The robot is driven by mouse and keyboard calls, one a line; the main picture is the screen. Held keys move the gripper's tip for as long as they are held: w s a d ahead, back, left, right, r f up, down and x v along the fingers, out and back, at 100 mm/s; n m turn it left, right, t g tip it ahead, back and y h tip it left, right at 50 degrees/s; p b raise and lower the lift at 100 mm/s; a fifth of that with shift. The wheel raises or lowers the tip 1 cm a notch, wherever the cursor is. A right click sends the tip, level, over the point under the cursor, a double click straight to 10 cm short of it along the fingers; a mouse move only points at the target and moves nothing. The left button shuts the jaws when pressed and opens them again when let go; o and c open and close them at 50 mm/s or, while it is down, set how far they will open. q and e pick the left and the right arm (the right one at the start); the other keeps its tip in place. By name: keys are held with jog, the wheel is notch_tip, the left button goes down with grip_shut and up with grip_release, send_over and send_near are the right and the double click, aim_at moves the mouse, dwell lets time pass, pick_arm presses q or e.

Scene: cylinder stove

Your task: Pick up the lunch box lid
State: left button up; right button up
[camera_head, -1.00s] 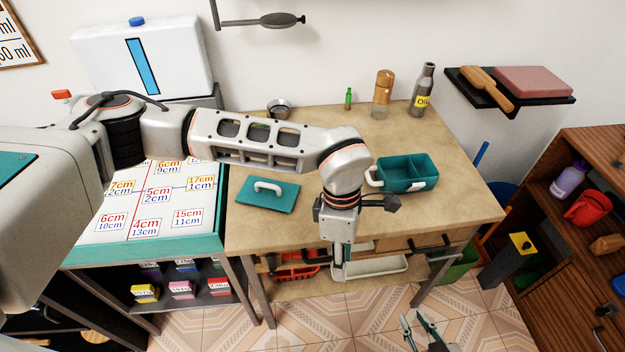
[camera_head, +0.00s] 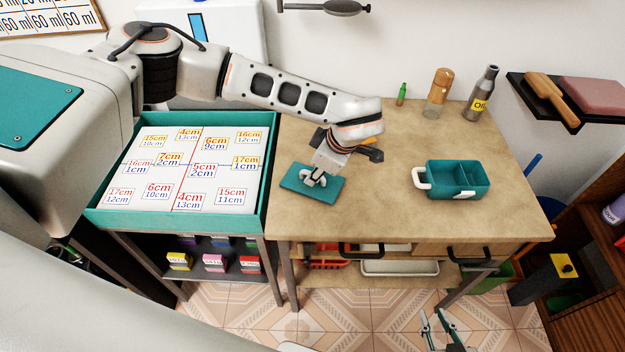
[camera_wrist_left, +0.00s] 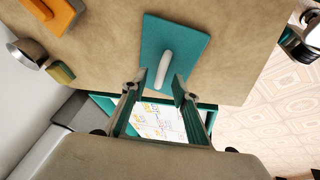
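The lunch box lid (camera_head: 327,193) is a teal rectangle lying flat on the wooden table near its left side. Its white handle shows in the left wrist view (camera_wrist_left: 165,66). My left gripper (camera_head: 314,179) is over the lid at the handle. In the left wrist view its fingers (camera_wrist_left: 160,82) are apart, one to each side of the handle's near end, with a gap to it. The teal lunch box (camera_head: 456,181) stands to the right with white clasps. My right gripper (camera_head: 434,317) is at the bottom of the head view, fingers apart and empty.
A green bottle (camera_head: 401,94), a wooden-topped jar (camera_head: 438,92) and an oil bottle (camera_head: 480,94) stand at the table's back. A teal-rimmed tray (camera_head: 270,172) with a number sheet adjoins on the left. The table between lid and box is clear.

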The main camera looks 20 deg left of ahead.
pick_arm(q)
jog(key=shift+w+a+f, duration=0.1)
jog(key=shift+a+f, duration=0.1)
jog(key=shift+f, duration=0.45)
grip_shut()
jog(key=shift+r, duration=0.1)
